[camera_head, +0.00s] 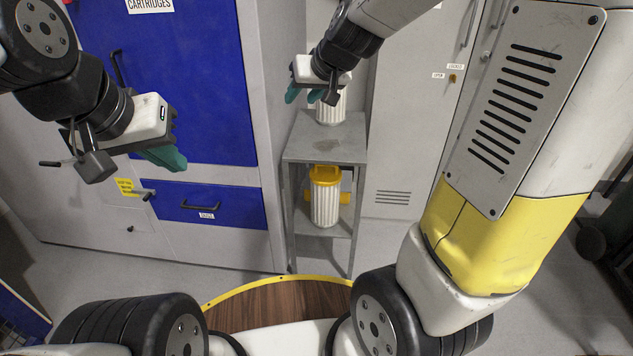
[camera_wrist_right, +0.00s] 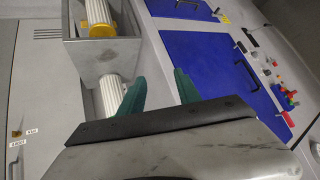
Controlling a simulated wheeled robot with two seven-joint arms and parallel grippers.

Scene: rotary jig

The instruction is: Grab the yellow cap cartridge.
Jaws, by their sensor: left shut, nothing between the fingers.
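The yellow cap cartridge (camera_head: 325,200) has a white ribbed body and stands upright on the lower shelf of a grey stand; the right wrist view shows it too (camera_wrist_right: 101,22). A second white ribbed cartridge (camera_head: 331,110) stands on the stand's top; my right gripper hides its upper part in the head view. My right gripper (camera_head: 303,95) is open above the stand top, beside this upper cartridge. In the right wrist view its teal fingers (camera_wrist_right: 160,82) are apart, with the upper cartridge (camera_wrist_right: 108,95) outside the left finger. My left gripper (camera_head: 168,158) is shut and empty at the left.
The grey stand (camera_head: 325,150) has an open front and a bare area on its top. A cabinet with a blue door (camera_head: 190,90) and a blue drawer (camera_head: 205,200) is left of it. A grey locker (camera_head: 410,130) is to the right. Floor shows around the stand.

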